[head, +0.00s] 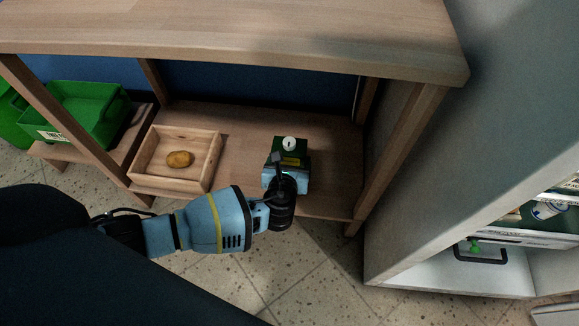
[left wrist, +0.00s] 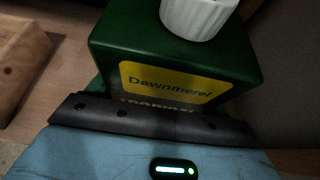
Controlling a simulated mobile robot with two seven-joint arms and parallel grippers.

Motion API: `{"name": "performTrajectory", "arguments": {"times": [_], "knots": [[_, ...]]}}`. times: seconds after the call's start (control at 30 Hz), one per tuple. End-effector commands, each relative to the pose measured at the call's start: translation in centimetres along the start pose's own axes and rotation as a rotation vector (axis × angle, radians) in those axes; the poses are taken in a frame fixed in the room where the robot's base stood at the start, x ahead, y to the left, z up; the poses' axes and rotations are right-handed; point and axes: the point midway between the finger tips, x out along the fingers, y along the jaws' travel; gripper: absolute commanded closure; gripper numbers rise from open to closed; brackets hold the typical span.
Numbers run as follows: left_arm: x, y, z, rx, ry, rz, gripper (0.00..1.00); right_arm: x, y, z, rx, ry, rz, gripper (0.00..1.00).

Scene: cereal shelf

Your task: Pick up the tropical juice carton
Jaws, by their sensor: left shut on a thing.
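The tropical juice carton (head: 292,146) is dark green with a white cap and a yellow label. It stands upright on the wooden lower shelf, below the tabletop. In the left wrist view the carton (left wrist: 140,40) fills the upper middle, with "Dawnmere" readable on its label and the line below partly covered. My left gripper (head: 279,178) reaches in from the front and is shut on the carton. In the left wrist view a dark gripper bar (left wrist: 150,118) crosses in front of the carton's face. The far side of the carton is hidden. My right gripper is not in view.
A wooden tray (head: 143,179) with a potato (head: 180,159) sits left of the carton. A green crate (head: 100,133) stands further left. The tabletop (head: 230,28) overhangs the shelf, and a wooden leg (head: 397,150) stands to the right. A white cabinet (head: 480,110) is beyond.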

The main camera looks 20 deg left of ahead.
Motion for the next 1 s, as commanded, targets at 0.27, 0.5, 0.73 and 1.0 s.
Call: {"name": "performTrajectory", "arguments": {"times": [0.27,0.5,0.73,1.0], "knots": [[0.0,0.0,0.2,-0.001,-0.003,0.0,0.68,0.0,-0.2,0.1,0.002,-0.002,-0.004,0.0],[-0.3,-0.1,0.8,-0.001,-0.004,0.0,0.68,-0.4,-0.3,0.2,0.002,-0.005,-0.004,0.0],[-1.3,-0.1,3.1,-0.003,-0.007,-0.002,0.68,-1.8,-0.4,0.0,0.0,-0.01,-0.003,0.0],[-4.5,-1.8,2.6,-0.003,-0.002,-0.005,0.68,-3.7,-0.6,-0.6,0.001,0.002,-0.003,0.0]]}}
